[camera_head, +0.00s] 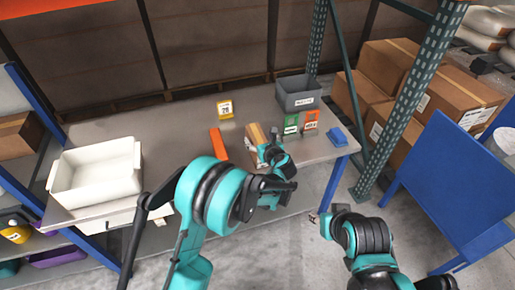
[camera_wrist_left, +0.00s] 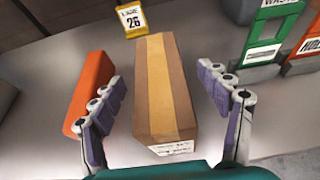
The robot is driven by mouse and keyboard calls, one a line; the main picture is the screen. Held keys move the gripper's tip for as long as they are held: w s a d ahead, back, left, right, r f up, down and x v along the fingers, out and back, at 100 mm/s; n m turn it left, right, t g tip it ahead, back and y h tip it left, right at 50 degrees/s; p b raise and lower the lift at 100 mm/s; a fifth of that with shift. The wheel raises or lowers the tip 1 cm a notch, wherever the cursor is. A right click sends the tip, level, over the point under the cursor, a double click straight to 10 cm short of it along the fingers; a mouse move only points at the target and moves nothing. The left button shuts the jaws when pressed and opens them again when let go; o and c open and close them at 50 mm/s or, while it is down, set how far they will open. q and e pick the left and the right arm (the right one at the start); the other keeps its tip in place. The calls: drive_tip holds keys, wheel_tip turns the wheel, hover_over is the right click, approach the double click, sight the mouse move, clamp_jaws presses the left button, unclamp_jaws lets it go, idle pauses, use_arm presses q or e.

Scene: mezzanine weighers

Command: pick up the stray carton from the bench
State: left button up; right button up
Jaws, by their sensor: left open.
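The stray carton is a brown box (camera_wrist_left: 163,88) with a lighter tape strip along its top and a white label on its near face. In the left wrist view it lies between the two spread fingers of my left gripper (camera_wrist_left: 168,115), with a gap on each side. In the head view the carton (camera_head: 255,134) sits on the grey bench (camera_head: 180,140), its near part hidden by my left gripper (camera_head: 268,150). My left gripper is open. My right arm shows at the lower right of the head view, low beside the bench; its fingers are too unclear to read.
An orange block (camera_head: 218,144) lies close left of the carton. A yellow sign (camera_head: 225,109) stands behind it; green (camera_head: 291,123) and orange (camera_head: 311,121) holders stand to the right.

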use_arm(q)
drive_tip(key=x, duration=0.3)
drive_tip(key=shift+s, duration=0.15)
drive_tip(key=shift+c, duration=0.9)
drive_tip(key=c, duration=1.5)
clamp_jaws()
drive_tip(key=shift+r, duration=0.15)
